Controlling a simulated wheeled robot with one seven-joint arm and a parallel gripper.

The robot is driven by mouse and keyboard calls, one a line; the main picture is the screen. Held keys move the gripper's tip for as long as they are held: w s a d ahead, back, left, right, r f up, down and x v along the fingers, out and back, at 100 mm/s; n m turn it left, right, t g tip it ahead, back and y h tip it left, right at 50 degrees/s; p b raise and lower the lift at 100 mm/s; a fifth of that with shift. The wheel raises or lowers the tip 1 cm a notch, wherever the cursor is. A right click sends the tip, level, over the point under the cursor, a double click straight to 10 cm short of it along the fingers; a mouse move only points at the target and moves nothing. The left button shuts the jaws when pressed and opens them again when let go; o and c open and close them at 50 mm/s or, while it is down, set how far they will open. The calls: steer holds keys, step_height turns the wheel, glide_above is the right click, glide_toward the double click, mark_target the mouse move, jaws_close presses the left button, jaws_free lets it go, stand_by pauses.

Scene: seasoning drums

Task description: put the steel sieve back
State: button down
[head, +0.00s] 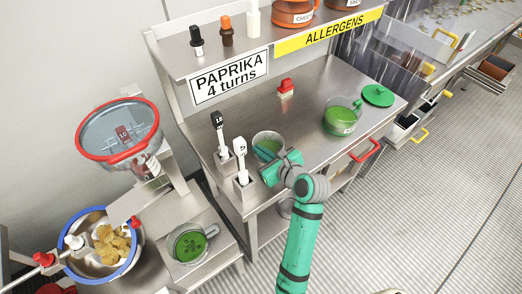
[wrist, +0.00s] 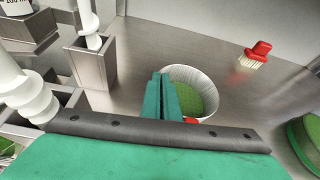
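A round, pale-walled vessel with a green, mesh-like inside stands on the steel bench; it looks like the steel sieve (head: 267,142), and it also shows in the wrist view (wrist: 196,78). A small red part (wrist: 191,121) shows at its near rim, partly hidden by my gripper. My gripper (head: 273,169) is right at the near side of this vessel. In the wrist view its teal fingers (wrist: 163,88) stand close together and overlap the vessel's left rim. I cannot tell whether anything is pinched between them.
Two grey holders with scoops (head: 241,181) stand left of my gripper. A red brush (head: 286,88) lies behind. A glass jug of green (head: 340,118) and a green lid (head: 378,95) are at right. A green-filled jug (head: 189,245) stands on the lower left bench.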

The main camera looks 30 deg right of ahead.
steer(key=shift+d, duration=0.25)
